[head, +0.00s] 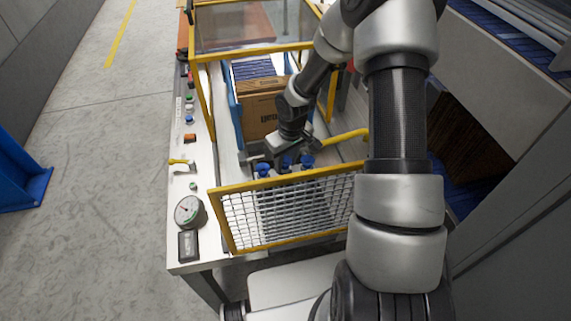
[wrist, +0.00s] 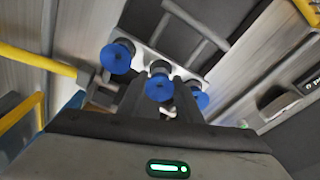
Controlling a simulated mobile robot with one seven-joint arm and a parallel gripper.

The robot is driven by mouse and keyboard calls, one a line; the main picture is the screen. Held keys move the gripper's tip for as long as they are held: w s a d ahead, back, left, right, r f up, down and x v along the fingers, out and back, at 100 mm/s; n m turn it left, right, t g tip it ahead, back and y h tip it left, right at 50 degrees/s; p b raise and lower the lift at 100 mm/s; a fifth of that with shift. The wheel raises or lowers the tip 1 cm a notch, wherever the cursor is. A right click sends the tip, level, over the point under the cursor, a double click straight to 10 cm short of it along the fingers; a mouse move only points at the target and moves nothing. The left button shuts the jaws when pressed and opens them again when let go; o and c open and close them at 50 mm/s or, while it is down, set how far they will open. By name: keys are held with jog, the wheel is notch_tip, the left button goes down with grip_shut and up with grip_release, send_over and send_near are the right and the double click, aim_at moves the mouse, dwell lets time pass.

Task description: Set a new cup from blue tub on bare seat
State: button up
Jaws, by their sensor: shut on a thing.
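My gripper (wrist: 160,98) is shut on a blue suction cup (wrist: 159,86), which sits between the two dark fingers in the wrist view. Another blue cup (wrist: 116,57) is to its left on a pale mount, and a third blue cup (wrist: 203,100) is to its right, partly behind a finger. In the head view the blue cups show in a row just behind the mesh guard, the left one (head: 263,170) clearest. I cannot tell whether the held cup touches a seat; no bare seat is clearly visible. I cannot make out the blue tub.
A yellow-framed mesh guard (head: 285,212) stands in front of the cups. A brown carton (head: 262,112) stands behind them. A yellow handle (head: 345,137) is to the right. Grey floor lies open at left.

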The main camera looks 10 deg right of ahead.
jog(key=shift+f, duration=0.45)
jog(key=shift+f, duration=0.25)
jog(key=o, duration=1)
jog(key=shift+r, duration=0.15)
jog(key=r, duration=0.4)
jog(key=s+r+p, duration=0.1)
jog(key=r, duration=0.7)
jog(key=shift+s+d+p, duration=0.3)
jog(key=shift+s+p, duration=0.05)
